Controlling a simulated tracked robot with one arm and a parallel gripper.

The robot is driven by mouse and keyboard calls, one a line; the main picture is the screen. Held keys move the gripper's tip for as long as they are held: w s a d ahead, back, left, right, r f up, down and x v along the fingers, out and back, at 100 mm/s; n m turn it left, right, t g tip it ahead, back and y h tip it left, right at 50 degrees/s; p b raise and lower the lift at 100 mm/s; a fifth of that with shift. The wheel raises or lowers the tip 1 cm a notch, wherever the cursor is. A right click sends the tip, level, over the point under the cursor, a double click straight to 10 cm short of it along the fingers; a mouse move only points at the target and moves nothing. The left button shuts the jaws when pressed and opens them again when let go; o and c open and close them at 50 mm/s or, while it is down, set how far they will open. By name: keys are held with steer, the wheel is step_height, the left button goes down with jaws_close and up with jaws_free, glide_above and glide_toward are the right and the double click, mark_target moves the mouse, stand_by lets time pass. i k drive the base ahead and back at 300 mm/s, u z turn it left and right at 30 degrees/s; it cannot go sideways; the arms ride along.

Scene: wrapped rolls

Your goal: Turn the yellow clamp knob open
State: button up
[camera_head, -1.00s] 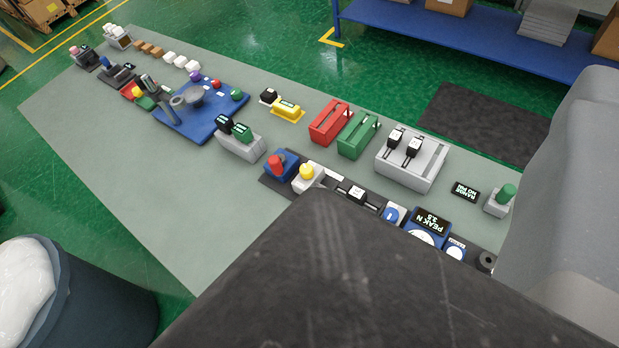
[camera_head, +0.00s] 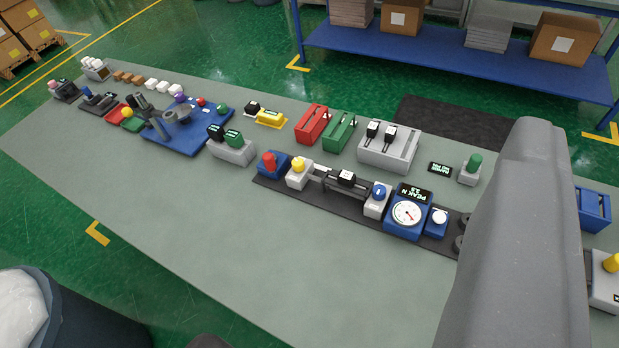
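A yellow knob (camera_head: 298,163) sits on a pale grey block near the left end of a black strip (camera_head: 275,186) on the grey bench. A red knob on a blue base (camera_head: 270,162) stands just left of it. Another yellow knob (camera_head: 612,263) on a pale block is cut off at the right edge. I cannot tell from the picture which yellow knob is the clamp knob, or whether it is turned open. My gripper is not in view. A large grey arm link of mine stands at the right and hides part of the bench.
Along the strip are a black slider block (camera_head: 346,178), a blue dial gauge (camera_head: 407,212) and a smaller blue dial (camera_head: 437,220). Red (camera_head: 312,124) and green (camera_head: 339,131) holders stand behind. The bench (camera_head: 270,270) is clear in front. A dark bin (camera_head: 75,315) stands lower left.

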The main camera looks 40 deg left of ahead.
mark_target(298, 164)
steer(key=z, duration=0.65)
steer(key=k, duration=0.75)
steer(key=u, duration=1.3)
steer(key=i, duration=1)
steer(key=z, duration=0.7)
